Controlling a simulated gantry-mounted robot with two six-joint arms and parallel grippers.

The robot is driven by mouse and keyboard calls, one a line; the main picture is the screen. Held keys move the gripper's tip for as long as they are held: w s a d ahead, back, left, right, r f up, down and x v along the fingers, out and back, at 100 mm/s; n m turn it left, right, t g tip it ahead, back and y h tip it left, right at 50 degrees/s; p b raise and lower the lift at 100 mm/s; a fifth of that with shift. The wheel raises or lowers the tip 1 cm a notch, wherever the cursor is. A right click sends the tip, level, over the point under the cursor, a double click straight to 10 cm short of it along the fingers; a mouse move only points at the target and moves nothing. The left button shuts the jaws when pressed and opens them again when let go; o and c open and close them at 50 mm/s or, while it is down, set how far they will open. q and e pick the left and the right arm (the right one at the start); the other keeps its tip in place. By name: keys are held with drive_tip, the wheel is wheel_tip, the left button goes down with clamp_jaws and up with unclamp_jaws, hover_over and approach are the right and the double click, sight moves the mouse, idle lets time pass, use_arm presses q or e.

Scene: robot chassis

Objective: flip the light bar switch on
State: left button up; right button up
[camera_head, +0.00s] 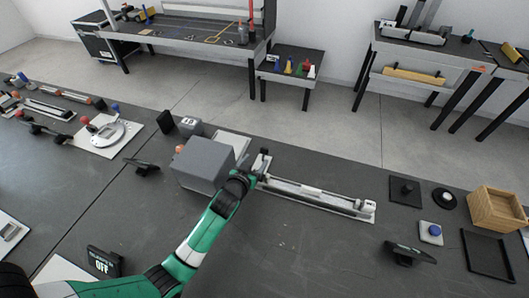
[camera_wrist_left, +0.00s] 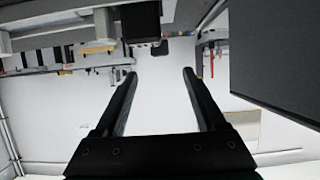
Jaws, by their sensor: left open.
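The light bar (camera_head: 315,192) is a long, thin pale strip on a base. It lies on the dark table in the middle of the head view, slanting down to the right. A small dark upright part (camera_head: 263,157) stands at its left end, and a grey block (camera_head: 368,205) sits at its right end. I cannot tell which part is the switch. My left gripper (camera_head: 247,178) is beside the bar's left end; contact is unclear. In the left wrist view its two fingers (camera_wrist_left: 158,74) are apart with nothing between them. My right gripper is not in view.
A large grey box (camera_head: 204,164) stands close to the left of my gripper and also fills the right of the wrist view (camera_wrist_left: 280,50). A wooden crate (camera_head: 496,209), a black tray (camera_head: 487,253) and a blue button (camera_head: 436,229) are at the right.

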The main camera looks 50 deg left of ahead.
sight(264, 149)
use_arm(q)
drive_tip(key=b+x, duration=0.5)
drive_tip(key=x, duration=0.5)
drive_tip(key=shift+s+a+f, duration=0.1)
drive_tip(key=shift+w+a+f, duration=0.1)
drive_tip(key=shift+w+a, duration=0.2)
drive_tip(key=shift+w, duration=0.2)
clamp_jaws()
drive_tip(key=shift+f+b, duration=0.1)
drive_tip(key=shift+b, duration=0.35)
drive_tip(key=shift+s+d+f+t+y+b, duration=0.2)
drive_tip(key=shift+t+y+b, duration=0.25)
drive_tip(key=shift+b, duration=0.65)
drive_tip(key=shift+s+r, duration=0.15)
drive_tip(key=shift+r, duration=0.25)
